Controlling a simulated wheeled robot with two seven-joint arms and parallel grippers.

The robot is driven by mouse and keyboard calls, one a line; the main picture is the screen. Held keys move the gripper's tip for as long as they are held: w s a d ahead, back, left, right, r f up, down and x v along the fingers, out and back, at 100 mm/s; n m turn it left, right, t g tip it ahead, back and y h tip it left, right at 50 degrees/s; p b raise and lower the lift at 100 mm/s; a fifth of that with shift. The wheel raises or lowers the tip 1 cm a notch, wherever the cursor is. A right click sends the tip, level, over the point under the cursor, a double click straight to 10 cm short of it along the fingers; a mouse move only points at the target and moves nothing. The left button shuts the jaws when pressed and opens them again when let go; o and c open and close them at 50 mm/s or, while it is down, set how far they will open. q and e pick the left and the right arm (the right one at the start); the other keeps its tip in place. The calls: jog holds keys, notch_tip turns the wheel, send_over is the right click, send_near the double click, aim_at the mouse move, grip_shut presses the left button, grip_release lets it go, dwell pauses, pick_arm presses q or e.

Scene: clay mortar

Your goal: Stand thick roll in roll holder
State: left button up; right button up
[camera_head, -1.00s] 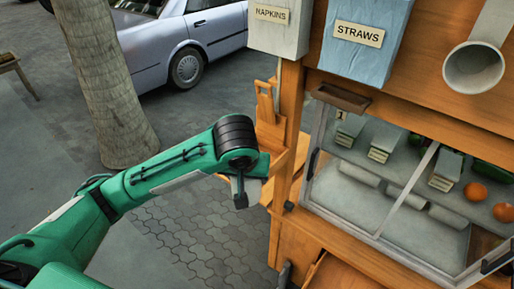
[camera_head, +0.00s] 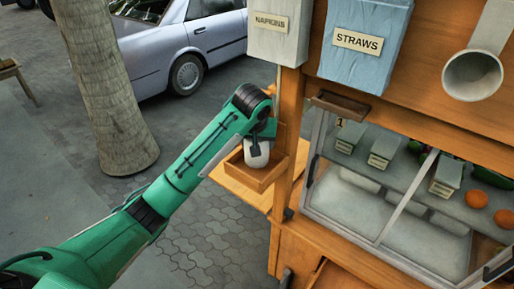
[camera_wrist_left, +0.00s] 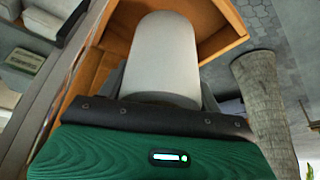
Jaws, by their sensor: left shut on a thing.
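A thick white roll (camera_head: 249,157) is held by my left gripper (camera_head: 260,146) in the head view. In the left wrist view the roll (camera_wrist_left: 165,45) is a pale upright-looking cylinder between the two dark fingers. The roll is at an open wooden tray (camera_head: 262,187) on the side shelf of the cart, probably the roll holder; the tray's wooden wall (camera_wrist_left: 222,40) also shows beyond the roll in the wrist view. The roll's lower end is hidden, and I cannot tell whether it touches the tray floor. My right gripper is not in view.
The wooden cart post (camera_head: 290,125) stands close to the right of the gripper. A napkin box (camera_head: 279,45) and a straws box (camera_head: 366,62) hang above. Open pavement (camera_head: 215,240) lies below left.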

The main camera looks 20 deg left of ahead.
pick_arm(q)
jog(key=shift+f, duration=1.15)
jog(key=shift+f, duration=0.4)
jog(key=o, duration=1.1)
jog(key=shift+c, duration=0.2)
jog(key=shift+r, duration=0.1)
